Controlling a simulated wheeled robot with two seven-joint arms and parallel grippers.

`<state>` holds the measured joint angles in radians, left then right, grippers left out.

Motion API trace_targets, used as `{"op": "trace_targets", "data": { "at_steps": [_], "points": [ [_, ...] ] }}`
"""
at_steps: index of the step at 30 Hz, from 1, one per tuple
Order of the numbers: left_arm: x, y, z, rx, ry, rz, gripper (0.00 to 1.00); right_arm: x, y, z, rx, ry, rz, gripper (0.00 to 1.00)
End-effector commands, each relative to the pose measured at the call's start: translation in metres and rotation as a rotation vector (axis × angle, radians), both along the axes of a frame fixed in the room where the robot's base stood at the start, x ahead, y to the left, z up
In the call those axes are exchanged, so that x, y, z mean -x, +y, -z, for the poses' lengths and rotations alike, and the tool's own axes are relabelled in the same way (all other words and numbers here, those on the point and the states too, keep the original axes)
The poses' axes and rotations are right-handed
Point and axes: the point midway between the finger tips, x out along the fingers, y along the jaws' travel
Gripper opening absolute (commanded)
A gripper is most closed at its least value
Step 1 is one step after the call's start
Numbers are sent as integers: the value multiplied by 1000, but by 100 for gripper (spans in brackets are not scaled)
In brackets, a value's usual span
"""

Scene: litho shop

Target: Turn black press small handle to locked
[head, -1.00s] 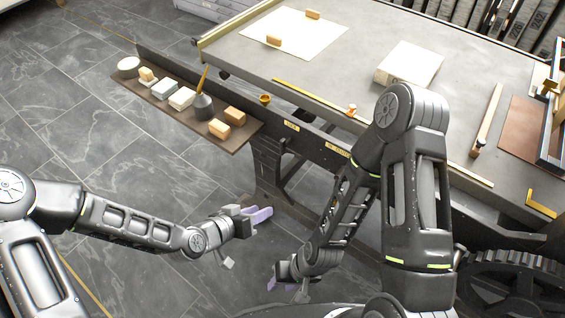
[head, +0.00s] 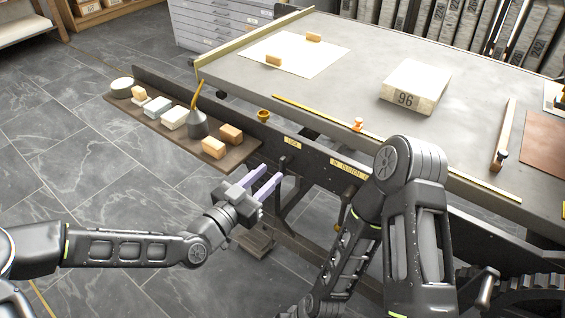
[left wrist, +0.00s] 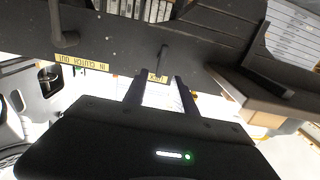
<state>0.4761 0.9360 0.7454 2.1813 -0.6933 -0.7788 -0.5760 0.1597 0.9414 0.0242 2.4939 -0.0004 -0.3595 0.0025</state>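The black press's grey bed (head: 330,80) has a dark side rail in the head view. A small dark handle (head: 284,161) sits on that rail below a short yellow label (head: 293,143). In the left wrist view the small handle (left wrist: 163,56) is a thin black rod beside the short label (left wrist: 157,77), whose text is too small to read surely. My left gripper (head: 271,177) is open and empty, its lilac fingers pointing at the rail just short of the handle. In the left wrist view its dark fingers (left wrist: 160,90) are spread below the handle. My right gripper is out of view.
A longer black lever (left wrist: 59,22) stands by the label "IN CLUTCH OUT" (left wrist: 82,63). A side shelf (head: 235,152) with blocks and a dark cone-shaped can (head: 197,124) lies left of my left gripper. My right arm is close on the right. The floor at left is clear.

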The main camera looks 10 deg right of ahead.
Motion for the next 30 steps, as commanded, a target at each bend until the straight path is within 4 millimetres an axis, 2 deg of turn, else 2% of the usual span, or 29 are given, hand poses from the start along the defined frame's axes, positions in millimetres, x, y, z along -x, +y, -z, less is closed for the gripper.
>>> {"op": "trace_targets", "data": {
  "at_steps": [12, 23, 30],
  "points": [
    [-37, -46, 1, 2, 2, 1, 33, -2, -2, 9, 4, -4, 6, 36],
    [-42, -51, 0, 1, 2, 1, 33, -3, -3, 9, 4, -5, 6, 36],
    [-42, -51, 0, 1, 2, 1, 14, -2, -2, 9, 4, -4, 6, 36]
  ]
}}
